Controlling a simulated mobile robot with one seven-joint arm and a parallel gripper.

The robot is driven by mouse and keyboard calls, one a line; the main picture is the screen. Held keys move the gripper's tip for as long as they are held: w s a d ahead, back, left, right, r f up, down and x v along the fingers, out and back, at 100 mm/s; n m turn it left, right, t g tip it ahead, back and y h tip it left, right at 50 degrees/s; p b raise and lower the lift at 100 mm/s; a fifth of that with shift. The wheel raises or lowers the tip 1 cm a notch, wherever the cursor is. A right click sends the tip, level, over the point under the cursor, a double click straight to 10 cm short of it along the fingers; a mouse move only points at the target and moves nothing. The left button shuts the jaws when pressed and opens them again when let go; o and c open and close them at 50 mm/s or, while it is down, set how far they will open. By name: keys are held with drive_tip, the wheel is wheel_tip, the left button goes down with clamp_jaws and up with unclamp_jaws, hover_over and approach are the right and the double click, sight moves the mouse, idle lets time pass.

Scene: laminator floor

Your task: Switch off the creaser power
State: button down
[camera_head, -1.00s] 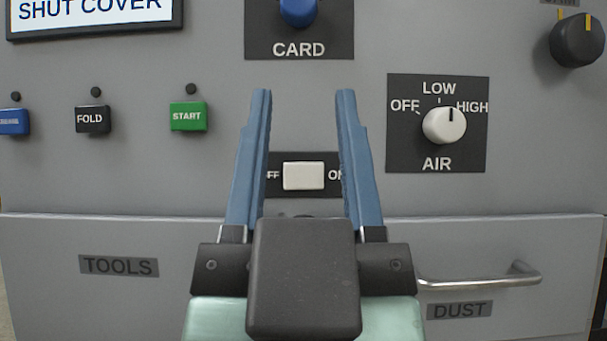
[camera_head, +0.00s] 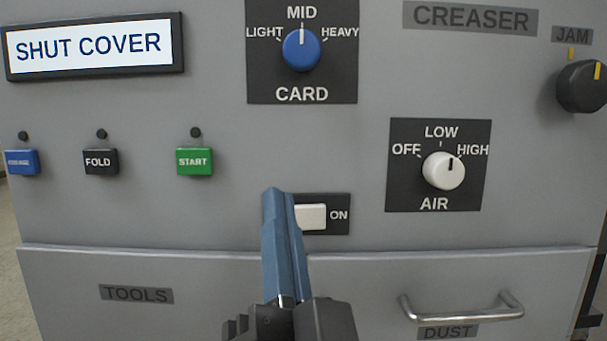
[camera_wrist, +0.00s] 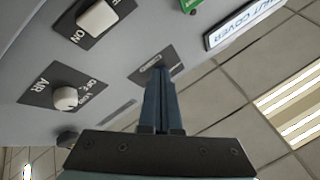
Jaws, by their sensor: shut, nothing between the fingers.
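The white switch (camera_head: 312,216) sits on a dark plate on the grey panel of the creaser, with an ON label at its right. My gripper (camera_head: 273,192) is shut and empty. In the head view its blue fingers cover the plate's left end and the OFF label. The switch also shows in the wrist view (camera_wrist: 97,18), beside its ON label and apart from my gripper (camera_wrist: 155,75) in the picture. I cannot tell whether the fingertips touch the panel, nor which way the switch is set.
Nearby are the white AIR knob (camera_head: 443,171), the blue CARD knob (camera_head: 301,50), the green START button (camera_head: 194,161), the black FOLD button (camera_head: 101,161) and the dark JAM knob (camera_head: 580,86). A display (camera_head: 90,45) reads SHUT COVER. A drawer handle (camera_head: 462,308) sticks out below right.

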sight(298, 219)
drive_tip(key=s+d+f+m+g+p, duration=0.2)
drive_tip(key=s+m+g+p, duration=0.1)
drive_tip(key=m+p, duration=1.1)
drive_tip(key=s+d+f+m+g+h+p, duration=0.1)
drive_tip(key=s+d+f+m+g+p, duration=0.1)
drive_tip(key=m+p, duration=1.3)
drive_tip(key=shift+s+f+g+p, duration=0.15)
drive_tip(key=shift+s+g+p, duration=0.35)
drive_tip(key=shift+g+p, duration=0.25)
drive_tip(key=w+p, duration=0.1)
drive_tip(key=w, duration=0.3)
drive_tip(key=w+a+p, duration=0.1)
drive_tip(key=w, duration=0.4)
drive_tip(key=w+a, duration=0.1)
drive_tip(key=w, duration=0.4)
drive_tip(key=shift+a+p, duration=0.15)
drive_tip(key=shift+p, duration=0.25)
